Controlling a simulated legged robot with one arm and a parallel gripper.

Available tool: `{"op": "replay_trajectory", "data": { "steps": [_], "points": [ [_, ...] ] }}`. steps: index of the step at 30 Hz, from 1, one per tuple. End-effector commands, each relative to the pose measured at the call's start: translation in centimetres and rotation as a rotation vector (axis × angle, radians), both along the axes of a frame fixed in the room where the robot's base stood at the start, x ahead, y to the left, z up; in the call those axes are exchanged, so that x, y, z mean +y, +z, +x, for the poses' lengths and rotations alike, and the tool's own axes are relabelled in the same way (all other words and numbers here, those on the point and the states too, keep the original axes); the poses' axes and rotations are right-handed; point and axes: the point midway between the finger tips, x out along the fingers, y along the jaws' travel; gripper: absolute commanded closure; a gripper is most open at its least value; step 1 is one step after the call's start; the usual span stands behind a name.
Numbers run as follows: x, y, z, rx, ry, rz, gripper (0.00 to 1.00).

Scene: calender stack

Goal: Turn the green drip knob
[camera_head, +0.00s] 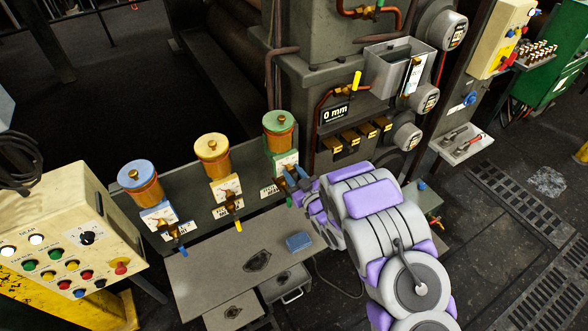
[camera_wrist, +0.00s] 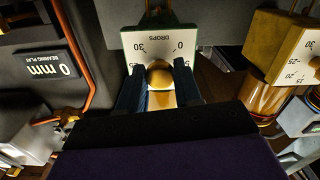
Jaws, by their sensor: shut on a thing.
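The green-topped drip oiler (camera_head: 279,130) is the right one of three on a grey panel in the head view. Its pale green dial plate (camera_head: 286,162) hangs below it. In the wrist view the dial plate (camera_wrist: 159,47) appears upside down, with the word DROPS and several numbers. A round brass knob (camera_wrist: 160,74) sits in front of the plate. My gripper (camera_wrist: 159,88) has a dark finger on each side of the knob and is shut on it. In the head view my gripper (camera_head: 297,184) is at the oiler's lower front and hides the knob.
A blue-topped oiler (camera_head: 140,182) and a yellow-topped oiler (camera_head: 213,155) stand to the left. A grey bench (camera_head: 215,265) with a small blue box (camera_head: 299,242) lies below. A cream button console (camera_head: 75,240) is at far left. A copper pipe (camera_wrist: 85,70) runs beside the plate.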

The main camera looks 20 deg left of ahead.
Motion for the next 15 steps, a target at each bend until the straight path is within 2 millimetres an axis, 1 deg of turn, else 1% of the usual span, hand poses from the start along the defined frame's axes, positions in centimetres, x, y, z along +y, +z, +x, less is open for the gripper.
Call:
{"op": "replay_trajectory", "data": {
  "steps": [6,15],
  "points": [
    [0.1,0.14,-0.03,0.072,0.003,0.061,0.97],
    [0.07,0.12,0.07,0.106,0.0,0.093,0.97]
  ]
}}
